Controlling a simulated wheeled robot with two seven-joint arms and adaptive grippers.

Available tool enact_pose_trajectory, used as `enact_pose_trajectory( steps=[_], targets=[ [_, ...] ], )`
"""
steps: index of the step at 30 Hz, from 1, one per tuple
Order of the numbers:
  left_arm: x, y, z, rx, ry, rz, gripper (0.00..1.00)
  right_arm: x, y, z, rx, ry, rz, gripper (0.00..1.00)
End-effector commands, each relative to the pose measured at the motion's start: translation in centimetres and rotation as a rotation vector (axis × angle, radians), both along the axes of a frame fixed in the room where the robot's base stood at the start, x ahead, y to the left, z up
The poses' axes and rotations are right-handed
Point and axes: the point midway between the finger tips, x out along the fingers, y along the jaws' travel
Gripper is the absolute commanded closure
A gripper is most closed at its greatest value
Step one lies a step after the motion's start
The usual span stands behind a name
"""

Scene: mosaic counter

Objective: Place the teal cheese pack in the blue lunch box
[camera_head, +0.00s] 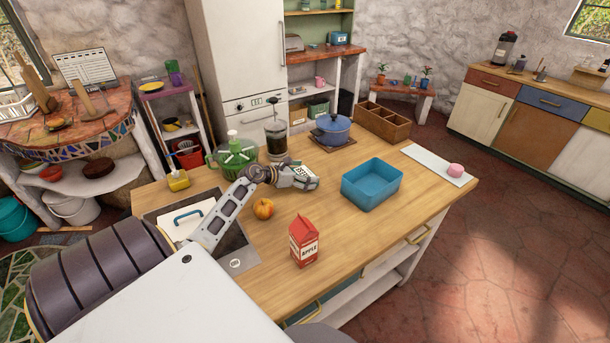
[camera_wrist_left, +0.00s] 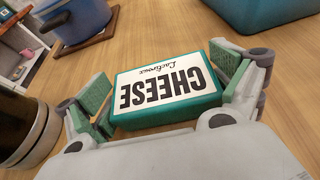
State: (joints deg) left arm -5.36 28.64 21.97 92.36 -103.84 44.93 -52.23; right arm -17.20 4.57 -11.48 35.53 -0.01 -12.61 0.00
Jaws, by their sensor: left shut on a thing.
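The teal cheese pack (camera_wrist_left: 165,88) has a white label reading CHEESE and sits between the fingers of my left gripper (camera_wrist_left: 165,95) in the left wrist view. My left gripper is shut on it. In the head view the pack (camera_head: 304,174) shows at the tip of my left gripper (camera_head: 298,178), over the counter, left of the blue lunch box. The blue lunch box (camera_head: 371,199) is open and looks empty on the wooden counter; its edge also shows at the top right of the wrist view (camera_wrist_left: 262,16). My right gripper is not in view.
A red apple carton (camera_head: 304,241) and an orange fruit (camera_head: 264,208) stand in front of the gripper. A blue pot (camera_head: 333,129), a coffee press (camera_head: 276,140) and a wooden divided box (camera_head: 383,122) stand behind. A pink item (camera_head: 455,170) lies on a white board (camera_head: 428,160) at right.

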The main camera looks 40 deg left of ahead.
Motion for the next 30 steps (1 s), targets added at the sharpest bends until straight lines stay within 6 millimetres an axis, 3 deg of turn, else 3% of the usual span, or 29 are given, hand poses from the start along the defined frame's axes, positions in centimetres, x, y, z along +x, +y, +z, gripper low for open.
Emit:
enact_pose_trajectory(
  steps=[13,14,15,30],
  targets=[
    [0.02,0.02,-0.30,0.000,-0.002,0.000,0.38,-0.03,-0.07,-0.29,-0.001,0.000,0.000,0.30],
    [-0.01,0.00,-0.35,0.000,0.000,0.000,0.04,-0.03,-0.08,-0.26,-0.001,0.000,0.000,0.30],
    [0.00,0.00,-0.32,0.000,0.000,0.000,0.00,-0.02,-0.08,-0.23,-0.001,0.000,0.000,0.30],
    [0.00,-0.01,-0.09,0.000,-0.001,0.000,0.00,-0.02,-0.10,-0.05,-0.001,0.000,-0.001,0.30]
  ],
)
